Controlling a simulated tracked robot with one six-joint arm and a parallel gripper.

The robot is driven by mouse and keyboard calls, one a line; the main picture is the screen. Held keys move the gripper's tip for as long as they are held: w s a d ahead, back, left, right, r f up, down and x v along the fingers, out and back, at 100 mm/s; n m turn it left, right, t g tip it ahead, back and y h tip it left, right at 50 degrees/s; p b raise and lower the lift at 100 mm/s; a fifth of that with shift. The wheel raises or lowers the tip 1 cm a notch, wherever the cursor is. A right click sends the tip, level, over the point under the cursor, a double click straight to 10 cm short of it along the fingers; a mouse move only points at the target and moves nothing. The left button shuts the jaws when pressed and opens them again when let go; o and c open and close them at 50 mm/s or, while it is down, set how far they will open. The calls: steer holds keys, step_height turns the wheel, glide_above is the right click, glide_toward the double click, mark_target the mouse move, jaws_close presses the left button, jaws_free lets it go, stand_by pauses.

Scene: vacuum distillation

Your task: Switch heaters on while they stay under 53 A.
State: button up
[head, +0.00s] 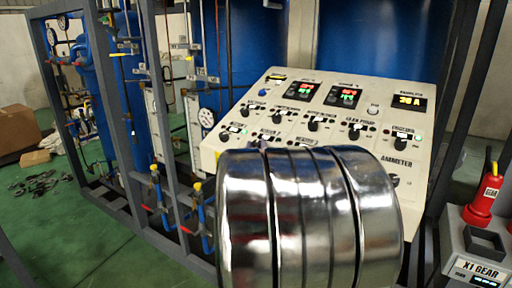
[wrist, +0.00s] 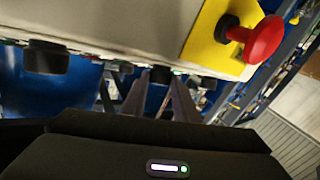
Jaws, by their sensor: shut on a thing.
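The sloped beige control panel (head: 422,172) stands ahead, with rows of black knobs and small lamps. A yellow readout (head: 408,101) at its upper right seems to show twenty-some A; the last digit is unclear. The word AMMETER is printed lower on the right. In the wrist view my gripper (wrist: 158,84) has its two fingers at the panel's edge, shut on a black knob (wrist: 160,75). I cannot read which knob it is. Another black knob (wrist: 45,58) is to its left. In the head view my shiny arm hides the gripper and the panel's lower front.
A red mushroom button (wrist: 255,38) on a yellow plate sits right of the gripper in the wrist view. Two red-and-green displays (head: 304,89) (head: 344,96) are on the panel. Blue tanks and frame posts stand behind.

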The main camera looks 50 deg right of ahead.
steer(key=c, duration=0.3)
steer(key=shift+c, duration=0.2)
steer(key=shift+w+a+m+g+h, duration=0.1)
steer(key=shift+w+m+g+h, duration=0.05)
steer(key=shift+m+g+h, duration=0.45)
steer(key=shift+w+a+m+g+h, duration=0.1)
steer(key=shift+m+g+h, duration=0.3)
steer(key=shift+m+g, duration=0.3)
steer(key=shift+w+f+m+g+h, duration=0.15)
steer(key=shift+m+g+h, duration=0.25)
steer(key=shift+m+g, duration=0.65)
steer(key=shift+w+r+m+g+h, duration=0.1)
steer(key=shift+m+g+h, duration=0.3)
steer(key=shift+m+g, duration=0.65)
steer(key=m+g, duration=0.1)
steer(key=g, duration=0.1)
steer(key=m+g, duration=0.4)
steer(key=shift+w, duration=0.35)
steer(key=shift+w+m+g+y, duration=0.15)
steer(key=shift+m+g+y, duration=0.35)
steer(key=shift+m+g, duration=1.3)
steer(key=shift+g, duration=0.4)
steer(key=o, duration=1)
steer(key=shift+o, duration=0.2)
